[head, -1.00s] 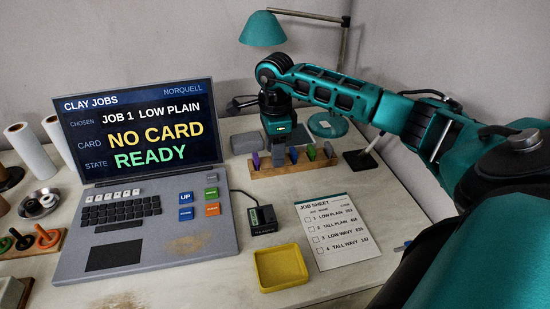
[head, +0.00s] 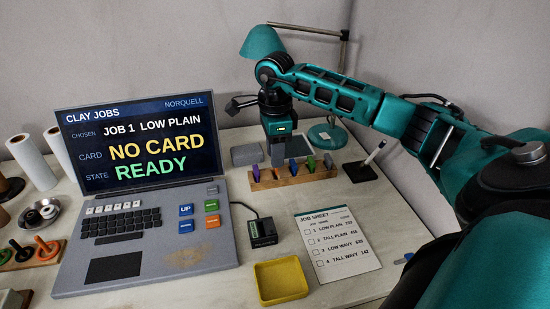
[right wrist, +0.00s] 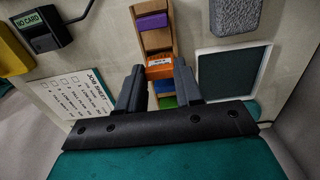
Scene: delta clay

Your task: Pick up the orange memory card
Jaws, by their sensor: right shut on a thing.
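The orange memory card (right wrist: 160,67) shows in the right wrist view between the fingertips of my right gripper (right wrist: 158,78). The gripper is shut on the card. The card is over the wooden rack (right wrist: 140,12), in line with the other cards; I cannot tell whether it is clear of its slot. In the head view my right gripper (head: 278,150) points down at the rack (head: 290,180) and largely hides the orange card. My left gripper is not in view.
A purple card (right wrist: 152,21) stands beside the orange one, with blue (right wrist: 164,86) and green cards on the other side. A black card reader (head: 262,232), a yellow tray (head: 281,282), a job sheet (head: 337,241) and a laptop (head: 140,235) reading NO CARD are nearby.

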